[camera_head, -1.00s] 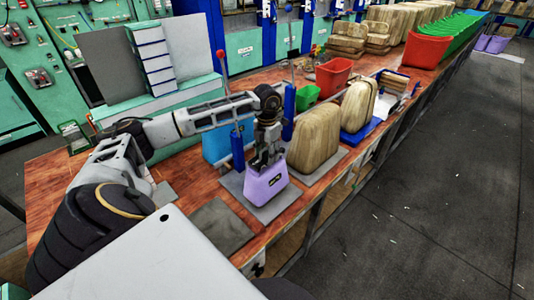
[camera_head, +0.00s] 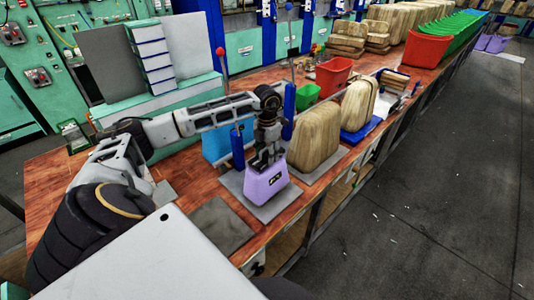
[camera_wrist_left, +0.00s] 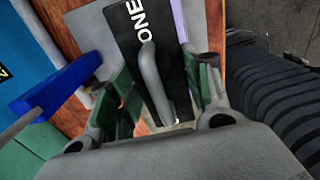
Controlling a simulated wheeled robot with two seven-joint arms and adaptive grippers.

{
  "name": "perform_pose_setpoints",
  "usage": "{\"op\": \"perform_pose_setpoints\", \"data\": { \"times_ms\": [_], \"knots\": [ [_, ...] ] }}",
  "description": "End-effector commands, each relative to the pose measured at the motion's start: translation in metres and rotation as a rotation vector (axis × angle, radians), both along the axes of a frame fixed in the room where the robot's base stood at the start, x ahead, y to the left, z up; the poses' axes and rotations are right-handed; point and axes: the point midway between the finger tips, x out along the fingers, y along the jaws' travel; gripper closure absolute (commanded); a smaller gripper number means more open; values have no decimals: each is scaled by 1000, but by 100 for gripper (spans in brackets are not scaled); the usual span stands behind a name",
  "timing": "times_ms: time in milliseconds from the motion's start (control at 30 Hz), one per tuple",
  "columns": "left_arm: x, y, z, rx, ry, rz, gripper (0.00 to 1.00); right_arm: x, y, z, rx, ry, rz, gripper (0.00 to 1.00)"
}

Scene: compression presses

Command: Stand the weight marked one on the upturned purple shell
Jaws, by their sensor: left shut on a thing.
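My left gripper (camera_head: 265,160) comes down over the upturned purple shell (camera_head: 264,187), which sits wide end down on a grey mat with a small black label on its front. In the left wrist view, my left gripper (camera_wrist_left: 160,100) is shut on the grey upright handle of the black weight (camera_wrist_left: 130,40), marked ONE. A strip of purple shell (camera_wrist_left: 179,20) shows along the weight's right edge. The weight is over the shell's top; the head view does not show clearly whether they touch. My right gripper is out of view.
A blue post (camera_head: 237,150) stands close left of the shell. A large beige block (camera_head: 315,138) stands to its right on another mat. A bare grey mat (camera_head: 215,228) lies in front. Green bin (camera_head: 307,95) and red bin (camera_head: 333,76) are behind.

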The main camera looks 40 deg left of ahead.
Motion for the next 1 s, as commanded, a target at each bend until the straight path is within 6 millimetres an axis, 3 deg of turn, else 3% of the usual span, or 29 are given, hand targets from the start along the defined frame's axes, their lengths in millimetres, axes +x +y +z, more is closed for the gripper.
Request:
{"op": "perform_pose_setpoints", "data": {
  "times_ms": [933,967,1000],
  "knots": [
    [1,0,-5,0,-5,0,100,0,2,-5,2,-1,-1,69],
    [1,0,-5,0,-5,0,47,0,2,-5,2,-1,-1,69],
    [1,0,-5,0,-5,0,42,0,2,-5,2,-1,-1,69]
  ]
}}
